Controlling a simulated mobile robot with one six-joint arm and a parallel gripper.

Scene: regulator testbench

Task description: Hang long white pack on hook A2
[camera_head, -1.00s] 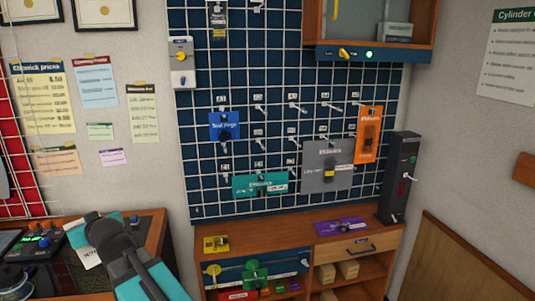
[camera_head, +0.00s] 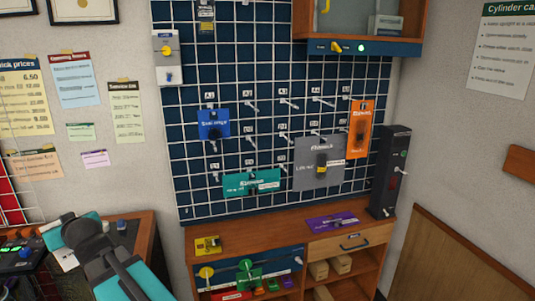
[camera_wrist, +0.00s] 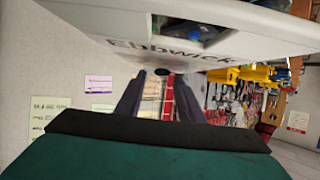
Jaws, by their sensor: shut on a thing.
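The long white pack (camera_wrist: 215,28), printed "Ebbwick" with a dark window, fills the top of the wrist view. My gripper (camera_wrist: 160,82) is shut on it, though the grip point itself is hard to see. In the head view my gripper is at the lower left, and only a small white piece beside it shows, probably the pack. Hook A2 (camera_head: 252,106) is a bare peg in the top labelled row of the blue grid board (camera_head: 230,60), right of A1. My gripper is well left of and below the hook, apart from the board.
A blue pack (camera_head: 214,125) hangs at A1, left of hook A2. Teal (camera_head: 250,183), grey (camera_head: 318,160) and orange (camera_head: 357,130) packs hang lower and to the right. A wooden cabinet (camera_head: 280,222) stands under the board, and a wall cabinet (camera_head: 385,35) overhangs at upper right.

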